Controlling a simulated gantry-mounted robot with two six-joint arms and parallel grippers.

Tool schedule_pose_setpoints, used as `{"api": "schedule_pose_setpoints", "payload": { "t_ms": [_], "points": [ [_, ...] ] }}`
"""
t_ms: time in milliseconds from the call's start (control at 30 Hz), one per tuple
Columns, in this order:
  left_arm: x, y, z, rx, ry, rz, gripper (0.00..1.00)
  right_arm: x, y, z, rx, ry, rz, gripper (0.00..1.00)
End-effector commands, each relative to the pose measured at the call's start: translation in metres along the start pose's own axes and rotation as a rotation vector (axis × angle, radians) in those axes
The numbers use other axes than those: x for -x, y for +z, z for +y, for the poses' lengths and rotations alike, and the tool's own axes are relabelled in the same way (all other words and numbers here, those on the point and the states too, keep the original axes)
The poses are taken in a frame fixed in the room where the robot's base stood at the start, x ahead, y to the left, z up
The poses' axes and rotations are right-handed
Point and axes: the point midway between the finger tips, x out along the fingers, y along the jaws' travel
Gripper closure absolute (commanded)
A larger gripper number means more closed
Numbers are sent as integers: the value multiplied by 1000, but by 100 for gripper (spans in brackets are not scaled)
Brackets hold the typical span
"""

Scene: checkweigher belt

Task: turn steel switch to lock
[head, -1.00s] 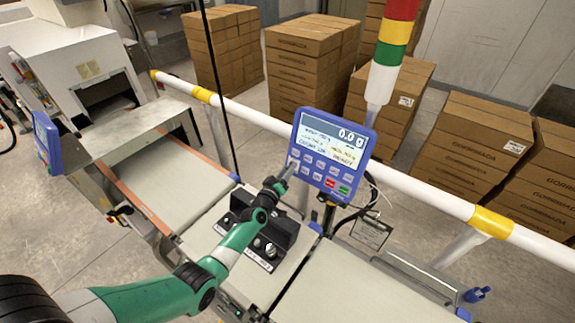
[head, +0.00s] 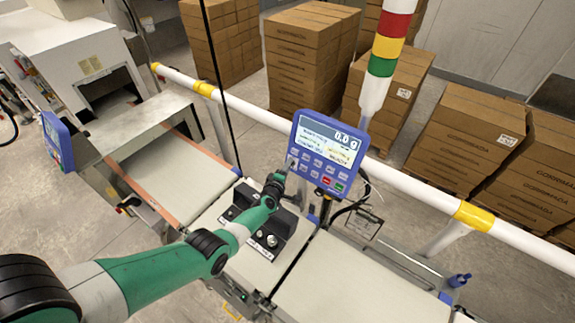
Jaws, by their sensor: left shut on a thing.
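My left arm reaches in from the lower left, over a black switch box (head: 293,222) on the checkweigher. My left gripper (head: 280,177) is at the box's far side, just below and left of the blue display unit (head: 327,155). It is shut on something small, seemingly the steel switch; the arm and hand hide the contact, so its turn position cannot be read. Small silver knobs (head: 270,240) show on the box's near face, with labels below them. My right gripper is not in view.
A pale belt (head: 178,184) runs to the left and another (head: 345,285) to the right. A white rail (head: 410,186) with yellow bands crosses behind. A red, yellow and green light tower (head: 389,50) stands behind the display. Stacked cartons (head: 305,60) fill the back.

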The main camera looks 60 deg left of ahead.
Motion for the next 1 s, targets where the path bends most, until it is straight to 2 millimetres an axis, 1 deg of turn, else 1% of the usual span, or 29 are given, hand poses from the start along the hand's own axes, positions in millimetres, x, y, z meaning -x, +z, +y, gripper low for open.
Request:
{"api": "schedule_pose_setpoints", "payload": {
  "t_ms": [233,667,700,733,767,1000],
  "points": [
    [0,0,0,62,-19,-1,100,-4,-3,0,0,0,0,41],
    [0,0,0,74,-22,-1,100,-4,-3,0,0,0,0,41],
    [0,0,0,74,-21,-1,56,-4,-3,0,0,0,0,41],
    [0,0,0,74,-21,-1,51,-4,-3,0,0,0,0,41],
    [0,0,0,73,-21,-1,48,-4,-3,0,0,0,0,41],
    [0,0,0,72,-21,-1,48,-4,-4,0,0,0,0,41]
  ]
}}
